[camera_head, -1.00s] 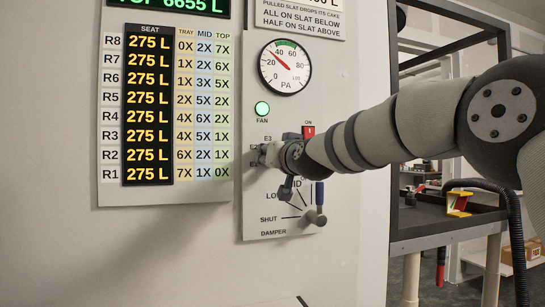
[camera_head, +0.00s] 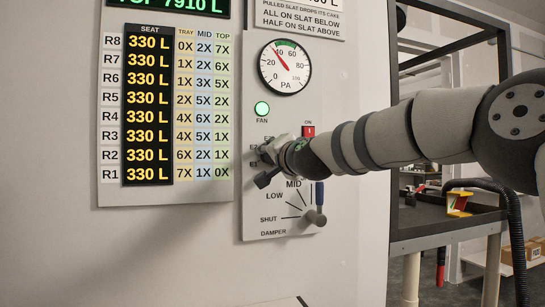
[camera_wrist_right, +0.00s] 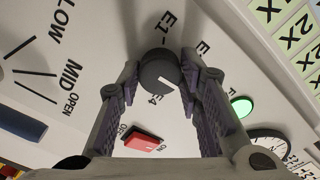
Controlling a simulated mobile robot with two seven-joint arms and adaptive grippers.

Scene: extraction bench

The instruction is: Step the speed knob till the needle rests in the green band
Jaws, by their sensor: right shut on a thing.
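In the head view my right gripper (camera_head: 268,163) is turned at the panel and hides the knob. The pressure gauge (camera_head: 285,75) is above, with a red needle pointing up and left near the 40 mark. The green band (camera_head: 287,44) is at the top of its dial; the needle looks close to its left end. My left gripper is not in view.
A lit green fan lamp (camera_head: 262,109) and a red ON switch (camera_head: 309,132) are close to my right gripper. The damper lever with a blue handle (camera_head: 320,193) is below right. A board of yellow seat readings (camera_head: 147,110) is on the left, showing 330 L.

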